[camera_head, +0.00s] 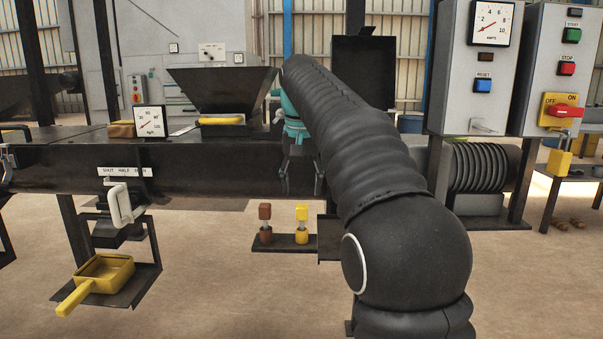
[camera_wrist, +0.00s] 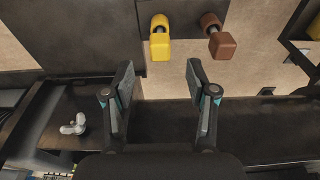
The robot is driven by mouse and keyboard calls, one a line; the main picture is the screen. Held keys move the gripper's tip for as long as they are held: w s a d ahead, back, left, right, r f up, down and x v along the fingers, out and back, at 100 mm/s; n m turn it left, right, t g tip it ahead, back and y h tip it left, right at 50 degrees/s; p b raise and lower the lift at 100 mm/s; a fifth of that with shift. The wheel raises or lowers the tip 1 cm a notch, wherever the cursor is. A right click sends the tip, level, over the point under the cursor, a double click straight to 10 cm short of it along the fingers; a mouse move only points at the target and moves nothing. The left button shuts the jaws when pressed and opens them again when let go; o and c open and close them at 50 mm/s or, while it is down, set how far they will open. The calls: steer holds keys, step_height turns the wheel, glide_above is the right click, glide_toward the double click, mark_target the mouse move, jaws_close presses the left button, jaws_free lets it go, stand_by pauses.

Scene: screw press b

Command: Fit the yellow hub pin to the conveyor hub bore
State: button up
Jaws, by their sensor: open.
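The yellow hub pin (camera_head: 302,224) stands upright on a small dark shelf below the machine's long dark beam, to the right of a brown pin (camera_head: 265,223). In the wrist view the yellow pin (camera_wrist: 160,45) is at the top, straight ahead of the gap between my fingers, and the brown pin (camera_wrist: 218,37) is to its right. My gripper (camera_wrist: 160,72) is open and empty, with no contact on the pin. In the head view my gripper (camera_head: 302,178) is in front of the beam, above the shelf, partly hidden by my arm. I cannot make out the conveyor hub bore.
The dark beam (camera_head: 200,170) runs behind and beside my gripper. A hopper (camera_head: 222,90) stands on it at left. A yellow scoop (camera_head: 103,273) rests on a low tray at left. Control boxes (camera_head: 563,70) stand at right. A white wing knob (camera_wrist: 75,125) shows left of my fingers.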

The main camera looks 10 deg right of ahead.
mark_target(302, 206)
steer(key=f, duration=0.2)
steer(key=f+b, duration=0.1)
steer(key=f, duration=0.1)
steer(key=w+f, duration=0.1)
steer(key=f, duration=0.1)
steer(key=shift+d+f+b, duration=0.15)
steer(key=shift+f+b, duration=0.25)
steer(key=c, duration=1)
jaws_close()
